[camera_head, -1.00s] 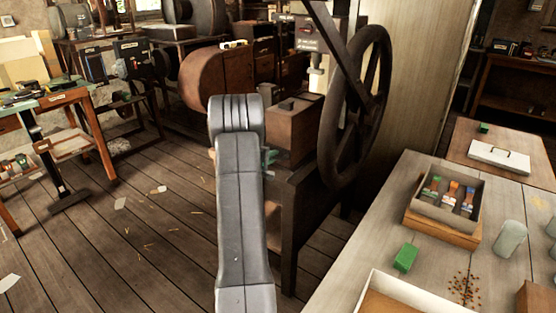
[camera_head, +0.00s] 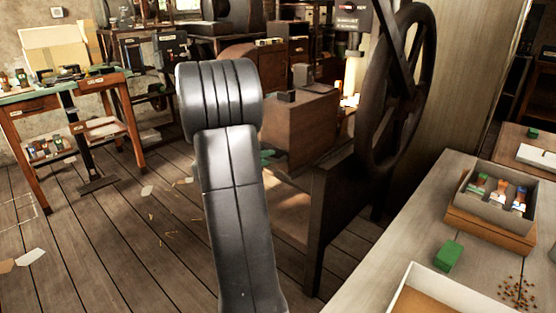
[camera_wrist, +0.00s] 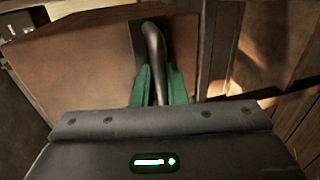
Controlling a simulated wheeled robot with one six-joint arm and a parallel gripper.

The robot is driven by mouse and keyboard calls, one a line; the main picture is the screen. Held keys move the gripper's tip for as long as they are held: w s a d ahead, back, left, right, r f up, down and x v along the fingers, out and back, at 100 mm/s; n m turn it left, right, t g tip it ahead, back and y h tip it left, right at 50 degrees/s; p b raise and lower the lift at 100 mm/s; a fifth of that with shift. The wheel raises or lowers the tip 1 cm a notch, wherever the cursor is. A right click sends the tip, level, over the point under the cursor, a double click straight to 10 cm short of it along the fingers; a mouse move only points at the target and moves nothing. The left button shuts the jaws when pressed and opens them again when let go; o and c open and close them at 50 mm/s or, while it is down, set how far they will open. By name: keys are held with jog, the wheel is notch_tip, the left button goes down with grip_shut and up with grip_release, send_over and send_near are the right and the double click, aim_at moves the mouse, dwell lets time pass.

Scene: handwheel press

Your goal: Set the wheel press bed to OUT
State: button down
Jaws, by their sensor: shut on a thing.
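The wheel press has a large dark spoked handwheel (camera_head: 393,110) at the upper right of the head view. The press bed, a brown wooden box-like block (camera_head: 300,128), stands left of the wheel. In the wrist view its flat brown face (camera_wrist: 80,60) fills the upper left. A dark curved handle (camera_wrist: 153,45) stands out from that face. The green fingers of my gripper (camera_wrist: 158,88) are shut around the handle, one on each side. In the head view my arm hides most of the gripper; only a bit of green (camera_head: 267,157) shows at the bed's left.
A dark upright press leg (camera_head: 328,225) stands below the wheel. At right, a workbench (camera_head: 400,245) holds a grey tray of small items (camera_head: 500,195) and a green block (camera_head: 448,255). A worktable (camera_head: 40,110) stands at far left. The plank floor left of my arm is mostly clear.

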jog(key=s+a+b, duration=0.1)
jog(key=s+a, duration=0.2)
jog(key=shift+f+b, duration=0.15)
jog(key=shift+b, duration=0.15)
jog(key=shift+s, duration=0.1)
jog(key=c, duration=1.6)
grip_release()
jog(key=shift+a, duration=0.15)
jog(key=shift+o, duration=0.3)
jog(key=shift+s+a, duration=0.1)
jog(key=shift+s, duration=0.05)
jog(key=p+v, duration=0.1)
jog(key=v, duration=1.2)
jog(key=shift+s+a+p, duration=0.2)
jog(key=shift+a+p, duration=0.1)
